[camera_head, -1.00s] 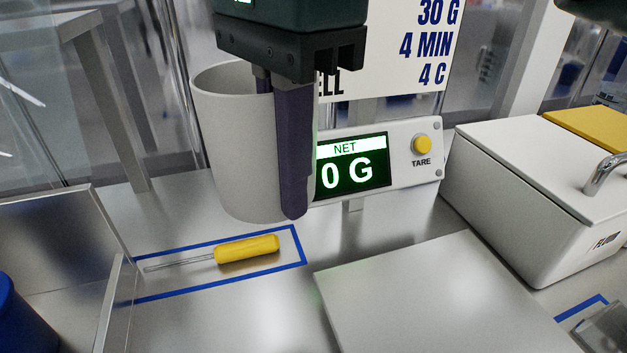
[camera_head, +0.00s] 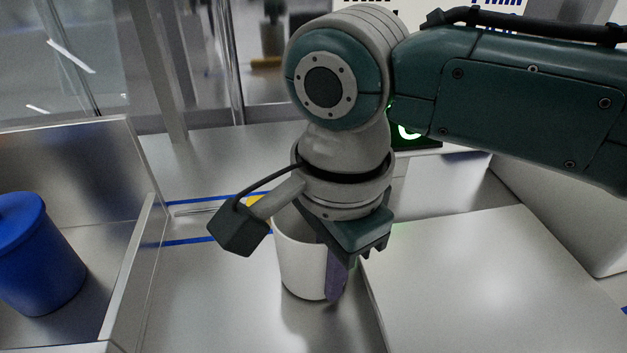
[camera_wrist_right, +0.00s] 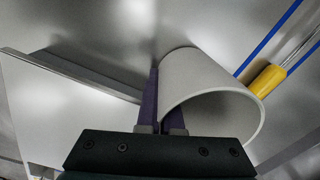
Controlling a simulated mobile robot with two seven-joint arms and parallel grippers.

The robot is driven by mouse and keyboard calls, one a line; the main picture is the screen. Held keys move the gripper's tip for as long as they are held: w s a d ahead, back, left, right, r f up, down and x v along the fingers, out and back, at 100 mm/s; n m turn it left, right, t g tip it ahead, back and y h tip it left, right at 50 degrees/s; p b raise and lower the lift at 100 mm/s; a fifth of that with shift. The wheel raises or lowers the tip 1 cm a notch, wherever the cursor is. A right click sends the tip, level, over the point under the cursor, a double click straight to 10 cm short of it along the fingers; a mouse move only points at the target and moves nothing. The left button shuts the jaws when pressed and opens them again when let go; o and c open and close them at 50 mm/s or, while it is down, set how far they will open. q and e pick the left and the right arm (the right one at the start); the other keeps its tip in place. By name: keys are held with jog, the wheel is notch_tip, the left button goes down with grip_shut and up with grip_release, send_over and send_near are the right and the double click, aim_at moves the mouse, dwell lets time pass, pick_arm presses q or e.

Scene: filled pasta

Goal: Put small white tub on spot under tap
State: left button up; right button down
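The small white tub (camera_head: 300,262) is an open cylinder, roughly upright, low over the steel counter left of the scale's flat plate. I cannot tell whether its base touches the counter. My right gripper (camera_head: 340,282) comes down from above, its purple fingers shut on the tub's wall at the right side. In the right wrist view the tub (camera_wrist_right: 200,72) shows its open mouth, with one finger of the gripper (camera_wrist_right: 158,98) inside and one outside the wall. My left gripper is out of view. No tap or spot under it can be made out.
The scale plate (camera_head: 480,275) lies close right of the tub. A yellow-handled screwdriver (camera_head: 258,205) lies behind it in a blue outline, partly hidden. A blue lidded canister (camera_head: 38,255) stands in a metal-walled bay at left. Counter in front of the tub is clear.

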jog(key=shift+f, duration=0.15)
jog(key=c, duration=1.5)
grip_release()
jog(key=o, duration=0.4)
